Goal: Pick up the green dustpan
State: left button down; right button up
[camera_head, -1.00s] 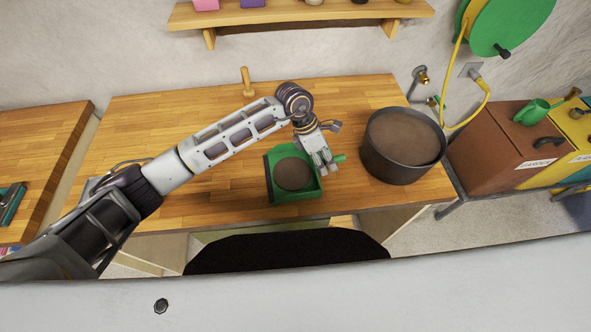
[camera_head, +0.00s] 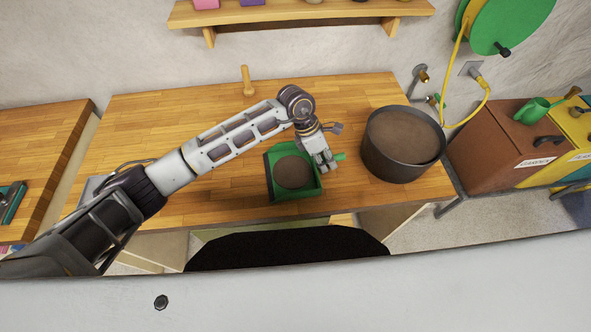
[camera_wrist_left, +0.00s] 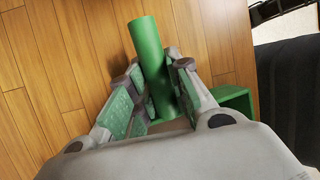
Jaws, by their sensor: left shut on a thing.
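The green dustpan (camera_head: 272,187) lies on the wooden workbench near its front edge, with a round brown patch of soil-like material in its pan. Its handle (camera_head: 340,157) points right, toward the dark pot. My left gripper (camera_head: 325,163) is over the handle at the dustpan's right side. In the left wrist view, the green handle (camera_wrist_left: 147,45) lies between the two fingers of my left gripper (camera_wrist_left: 158,85), which are shut on it. Part of the pan (camera_wrist_left: 237,98) shows beyond the right finger; the rest is hidden by the gripper. My right gripper is not in view.
A large dark round pot (camera_head: 403,145) with brown contents stands just right of the handle. A wooden-handled tool (camera_head: 247,82) stands at the bench's back edge. Bins (camera_head: 505,148) stand right of the bench.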

pick_arm(q)
jog(key=shift+r, duration=0.1)
jog(key=shift+r+b, duration=1)
jog(key=shift+r, duration=3.95)
jog(key=shift+s, duration=0.1)
